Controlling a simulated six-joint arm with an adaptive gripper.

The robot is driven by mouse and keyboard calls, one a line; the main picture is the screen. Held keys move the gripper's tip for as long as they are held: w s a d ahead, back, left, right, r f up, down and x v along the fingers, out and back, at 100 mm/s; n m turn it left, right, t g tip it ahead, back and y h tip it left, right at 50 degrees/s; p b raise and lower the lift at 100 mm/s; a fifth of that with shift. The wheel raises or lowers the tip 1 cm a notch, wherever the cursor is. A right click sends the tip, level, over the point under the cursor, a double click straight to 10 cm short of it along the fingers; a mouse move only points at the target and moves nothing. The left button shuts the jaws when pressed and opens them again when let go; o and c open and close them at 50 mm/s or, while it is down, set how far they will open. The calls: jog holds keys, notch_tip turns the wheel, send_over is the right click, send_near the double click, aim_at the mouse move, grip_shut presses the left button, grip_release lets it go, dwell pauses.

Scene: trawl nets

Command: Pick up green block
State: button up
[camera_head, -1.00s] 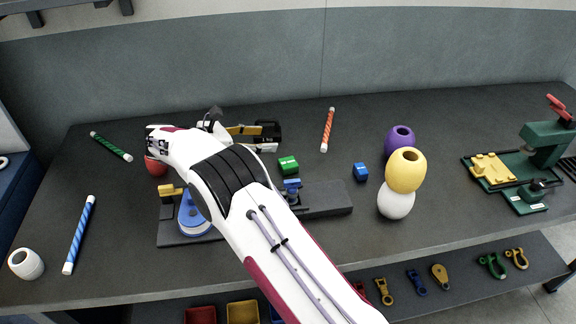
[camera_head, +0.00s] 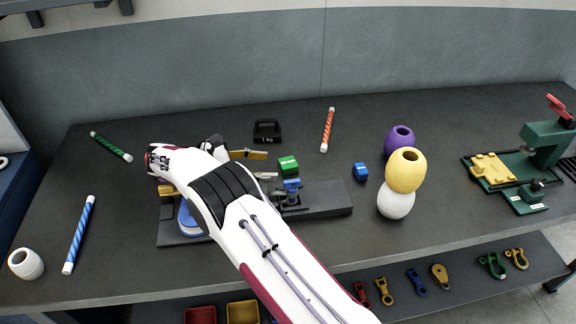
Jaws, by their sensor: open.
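The green block (camera_head: 288,165) lies on the dark table near the middle, just behind the grey fixture plate. It has a pale stripe on it. My gripper (camera_head: 264,164) is left of the green block, with its gold-coloured and grey fingers spread apart and pointing right toward it. The fingers are empty and appear apart from the block. My white arm crosses the fixture from the lower right and hides part of it.
A black padlock-like object (camera_head: 267,131) lies behind my gripper. An orange striped rod (camera_head: 328,130) lies behind right. The fixture plate (camera_head: 327,200) is in front.

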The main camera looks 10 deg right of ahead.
aim_at(281, 163)
jog(key=shift+w+d+f, duration=0.1)
jog(key=shift+d+f, duration=0.1)
jog(key=shift+d, duration=0.3)
jog(key=shift+w+r+x, duration=0.15)
jog(key=shift+w+x, duration=0.05)
jog(key=shift+x, duration=1.1)
jog(key=shift+w+r+x, duration=0.1)
jog(key=shift+w+x, duration=0.1)
jog(key=shift+x, duration=1.1)
jog(key=c, duration=1.2)
